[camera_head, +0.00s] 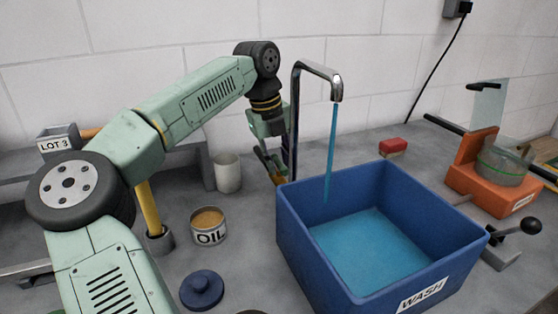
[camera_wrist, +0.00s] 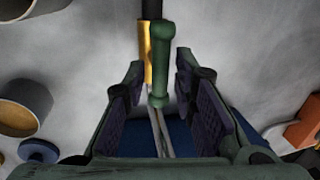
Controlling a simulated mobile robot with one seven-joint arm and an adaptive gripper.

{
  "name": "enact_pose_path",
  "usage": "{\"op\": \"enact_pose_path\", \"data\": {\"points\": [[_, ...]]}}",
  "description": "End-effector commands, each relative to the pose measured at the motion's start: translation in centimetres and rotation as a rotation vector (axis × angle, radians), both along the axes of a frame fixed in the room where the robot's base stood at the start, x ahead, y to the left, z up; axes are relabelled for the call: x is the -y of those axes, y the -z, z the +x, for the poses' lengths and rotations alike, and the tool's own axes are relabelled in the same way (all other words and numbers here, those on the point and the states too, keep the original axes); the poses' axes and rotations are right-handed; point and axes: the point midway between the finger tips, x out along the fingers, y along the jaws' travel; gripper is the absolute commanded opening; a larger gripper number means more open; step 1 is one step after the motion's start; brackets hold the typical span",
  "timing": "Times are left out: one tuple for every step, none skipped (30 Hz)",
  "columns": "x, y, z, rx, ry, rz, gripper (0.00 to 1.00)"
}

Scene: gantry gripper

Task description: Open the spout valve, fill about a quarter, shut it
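A chrome spout (camera_head: 318,72) stands behind a blue bin (camera_head: 300,237) labelled WASH. A blue stream (camera_head: 331,150) runs from its outlet into the bin, so the valve is passing water. Blue water (camera_head: 365,250) covers the bin floor, its surface well below the rim. My gripper (camera_head: 274,172) is just left of the spout pipe and partly hidden. In the wrist view, my gripper (camera_wrist: 165,112) has its fingers spread apart. A green bar (camera_wrist: 160,65), seemingly the valve handle, shows between them with gaps on both sides. Whether it touches anything is unclear.
An OIL tin (camera_head: 208,226), a white cup (camera_head: 228,172) and a dark blue lid (camera_head: 202,288) stand left of the bin. A red block (camera_head: 393,147) lies behind it. An orange fixture (camera_head: 480,184) and a black-knobbed lever (camera_head: 530,224) are at right.

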Motion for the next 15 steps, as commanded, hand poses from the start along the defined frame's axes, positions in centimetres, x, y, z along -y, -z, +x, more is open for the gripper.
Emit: {"op": "enact_pose_path", "data": {"points": [[0.0,0.0,0.0,0.0,0.0,0.0,0.3],[0.0,0.0,0.0,0.0,0.0,0.0,0.32],[0.0,0.0,0.0,0.0,0.0,0.0,0.33],[0.0,0.0,0.0,0.0,0.0,0.0,0.33],[0.0,0.0,0.0,0.0,0.0,0.0,0.33],[0.0,0.0,0.0,0.0,0.0,0.0,0.33],[0.0,0.0,0.0,0.0,0.001,0.0,0.33],[0.0,0.0,0.0,0.0,0.001,0.0,0.33],[0.0,0.0,0.0,0.0,0.001,0.0,0.33],[0.0,0.0,0.0,0.0,0.001,0.0,0.33],[0.0,-0.1,0.0,0.0,0.001,0.0,0.33],[0.0,-0.2,0.0,0.0,0.0,0.0,0.33],[-0.1,-0.4,0.0,0.001,0.0,0.0,0.33],[-0.1,-0.7,0.0,0.001,0.0,0.0,0.33],[-0.2,-1.2,0.0,0.002,0.0,0.001,0.33]]}}
